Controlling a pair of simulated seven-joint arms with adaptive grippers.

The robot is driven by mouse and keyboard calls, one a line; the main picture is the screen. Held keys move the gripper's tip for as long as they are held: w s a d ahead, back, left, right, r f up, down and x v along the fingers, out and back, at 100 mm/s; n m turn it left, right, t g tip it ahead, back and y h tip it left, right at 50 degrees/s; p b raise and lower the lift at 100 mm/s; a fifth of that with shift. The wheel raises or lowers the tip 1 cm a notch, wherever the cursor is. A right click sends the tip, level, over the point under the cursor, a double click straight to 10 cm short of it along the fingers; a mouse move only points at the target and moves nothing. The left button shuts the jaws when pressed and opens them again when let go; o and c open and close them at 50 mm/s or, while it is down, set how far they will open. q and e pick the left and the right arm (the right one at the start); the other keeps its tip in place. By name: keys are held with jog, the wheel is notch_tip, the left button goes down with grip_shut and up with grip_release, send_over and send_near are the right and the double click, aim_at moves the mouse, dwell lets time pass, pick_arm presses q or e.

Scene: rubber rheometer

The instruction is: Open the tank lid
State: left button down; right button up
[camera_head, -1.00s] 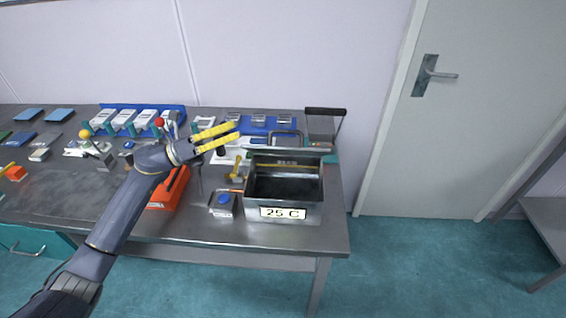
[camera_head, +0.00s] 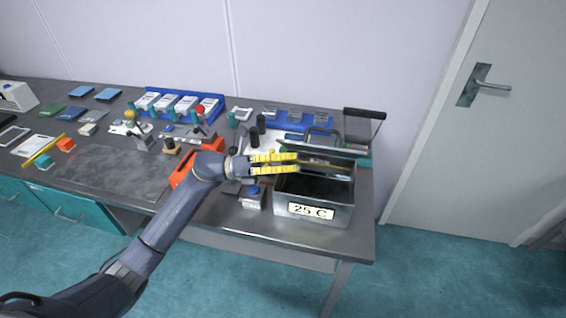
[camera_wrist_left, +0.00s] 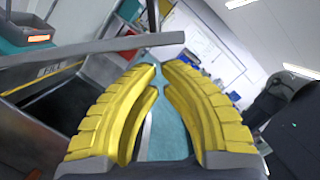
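The tank (camera_head: 340,215) is a metal box labelled "25 C" at the right end of the table. Its lid (camera_head: 350,151) stands raised and tilted at the back, handle (camera_head: 322,131) on top, and the dark inside shows. In the left wrist view the lid edge (camera_wrist_left: 90,52) crosses the upper left, close to the fingers. My left gripper (camera_head: 297,163) has yellow fingers over the tank's left rear part, in front of the lid. A narrow gap shows between them, and they hold nothing. I cannot tell whether they touch the lid. My right gripper is not in view.
A small device with a blue button (camera_head: 253,198) stands left of the tank. An orange-red device (camera_head: 183,174) is partly behind my left arm. A blue rack (camera_head: 293,122) and a black-handled frame (camera_head: 364,113) stand behind the tank. The floor in front is clear.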

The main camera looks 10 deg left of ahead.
pick_arm(q)
jog(key=shift+w+d+r, duration=0.15)
jog(key=shift+d+r, duration=0.05)
jog(key=shift+d, duration=1)
jog(key=shift+w+d+r, duration=0.1)
jog(key=shift+d+r, duration=0.1)
jog(key=shift+d, duration=1)
jog(key=shift+d, duration=0.1)
